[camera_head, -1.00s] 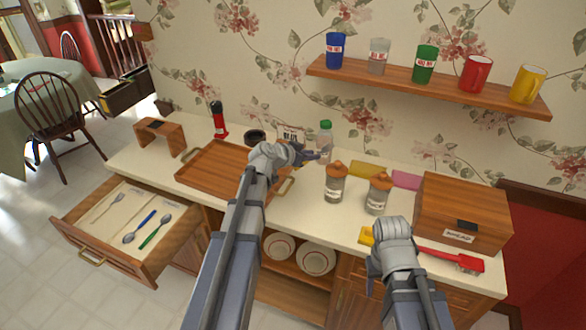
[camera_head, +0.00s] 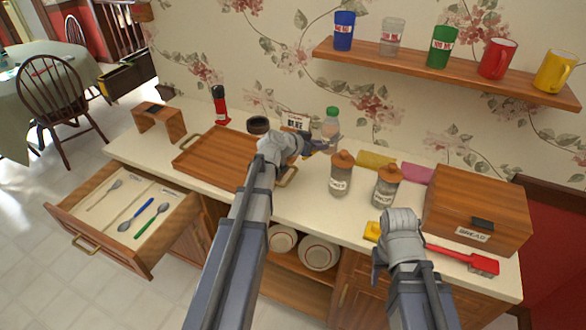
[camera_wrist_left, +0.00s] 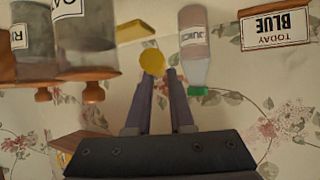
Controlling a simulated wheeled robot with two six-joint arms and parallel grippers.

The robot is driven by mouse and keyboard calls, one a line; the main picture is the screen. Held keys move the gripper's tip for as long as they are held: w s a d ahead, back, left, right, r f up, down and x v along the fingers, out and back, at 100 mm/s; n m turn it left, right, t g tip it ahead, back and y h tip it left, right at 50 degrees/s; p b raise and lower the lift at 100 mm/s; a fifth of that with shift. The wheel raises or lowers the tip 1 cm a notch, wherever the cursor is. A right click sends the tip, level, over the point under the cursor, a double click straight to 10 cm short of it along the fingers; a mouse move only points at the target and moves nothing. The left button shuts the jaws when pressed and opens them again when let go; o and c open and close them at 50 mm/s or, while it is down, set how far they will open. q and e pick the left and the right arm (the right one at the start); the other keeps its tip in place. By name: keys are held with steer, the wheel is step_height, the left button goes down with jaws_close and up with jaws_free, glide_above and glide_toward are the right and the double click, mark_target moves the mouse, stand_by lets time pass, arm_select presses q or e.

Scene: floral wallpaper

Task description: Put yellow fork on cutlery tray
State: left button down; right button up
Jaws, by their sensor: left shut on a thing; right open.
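My left gripper (camera_head: 322,146) is above the counter, in front of the juice bottle in the head view. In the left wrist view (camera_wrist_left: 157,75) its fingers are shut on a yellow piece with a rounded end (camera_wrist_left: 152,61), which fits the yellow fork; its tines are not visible. The pale cutlery tray (camera_head: 160,222) lies in the open drawer at the lower left, holding several pieces, including a blue one (camera_head: 136,213) and a green spoon (camera_head: 152,220). My right gripper (camera_head: 400,228) hangs by the counter's front at the right; its fingertips are hidden.
A wooden tray (camera_head: 212,157) stands between the drawer and my left gripper. Two jars (camera_head: 342,176) (camera_head: 386,188), a bottle (camera_head: 331,124) and a bread box (camera_head: 478,213) occupy the counter. A red brush (camera_head: 482,265) lies near my right gripper. Open floor lies left of the drawer.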

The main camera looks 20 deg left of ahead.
mark_target(319, 152)
arm_select(q)
step_height(319, 152, down, 2)
steer(key=shift+s+f+b, duration=0.1)
steer(key=shift+f+b, duration=0.1)
steer(key=shift+b, duration=0.7)
steer(key=shift+f, duration=0.3)
steer(key=shift+b, duration=0.3)
step_height(319, 152, down, 10)
steer(key=b, duration=1)
steer(key=shift+f, duration=0.1)
steer(key=c, duration=0.8)
jaws_free()
